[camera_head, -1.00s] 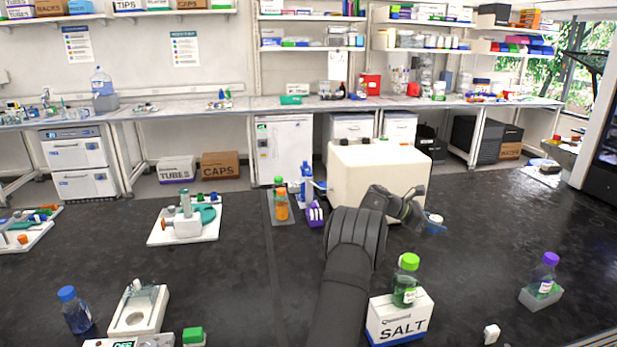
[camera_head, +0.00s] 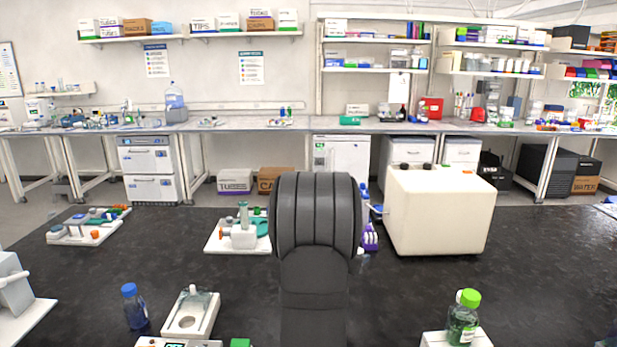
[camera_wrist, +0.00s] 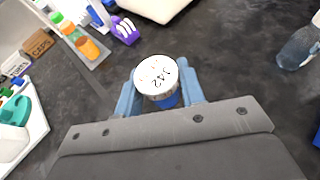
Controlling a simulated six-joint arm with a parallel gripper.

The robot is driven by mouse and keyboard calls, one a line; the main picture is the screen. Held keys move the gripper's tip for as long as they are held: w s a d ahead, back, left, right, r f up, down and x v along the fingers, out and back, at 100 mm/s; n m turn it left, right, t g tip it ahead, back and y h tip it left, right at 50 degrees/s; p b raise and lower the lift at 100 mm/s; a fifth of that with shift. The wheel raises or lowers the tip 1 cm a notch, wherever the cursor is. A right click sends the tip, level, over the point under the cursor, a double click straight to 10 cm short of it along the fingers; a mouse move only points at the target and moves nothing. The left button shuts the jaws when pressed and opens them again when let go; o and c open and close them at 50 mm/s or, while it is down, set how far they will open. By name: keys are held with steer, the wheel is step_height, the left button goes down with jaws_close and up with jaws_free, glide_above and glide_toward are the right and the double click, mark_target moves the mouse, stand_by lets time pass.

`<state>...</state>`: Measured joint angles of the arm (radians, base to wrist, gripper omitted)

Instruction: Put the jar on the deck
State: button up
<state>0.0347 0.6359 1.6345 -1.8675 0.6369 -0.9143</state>
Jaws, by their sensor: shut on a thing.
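My gripper (camera_wrist: 160,90) is shut on a small jar (camera_wrist: 157,78) with a white, marked lid and a blue body, seen in the wrist view. The jar is between the two blue fingers, above the dark bench. In the head view my arm's dark wrist hides the gripper and the jar. A white board (camera_head: 213,246) with a white stand and a teal piece on it lies left of my arm. Its edge shows at the left of the wrist view (camera_wrist: 36,132). Another white board (camera_head: 58,237) with small parts lies further left. I cannot tell which board is the deck.
A cream box (camera_head: 438,212) stands right of my arm. A purple rack (camera_wrist: 125,29) and a grey mat (camera_wrist: 98,62) with bottles lie ahead. A blue-capped bottle (camera_head: 134,308) and a green-capped bottle (camera_head: 463,320) stand in front. The bench between is clear.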

mark_target(555, 334)
steer(key=s+a+f+n+t+y, duration=0.1)
steer(key=s+a+f+n+y, duration=0.1)
steer(key=s+a, duration=0.2)
steer(key=s+a+f+n+t+y, duration=0.1)
steer(key=s+a, duration=0.4)
steer(key=a, duration=0.5)
steer(key=shift+s+f+n+t+y, duration=0.2)
steer(key=shift+f+n+t+y, duration=0.1)
steer(key=shift+f+n+y, duration=0.55)
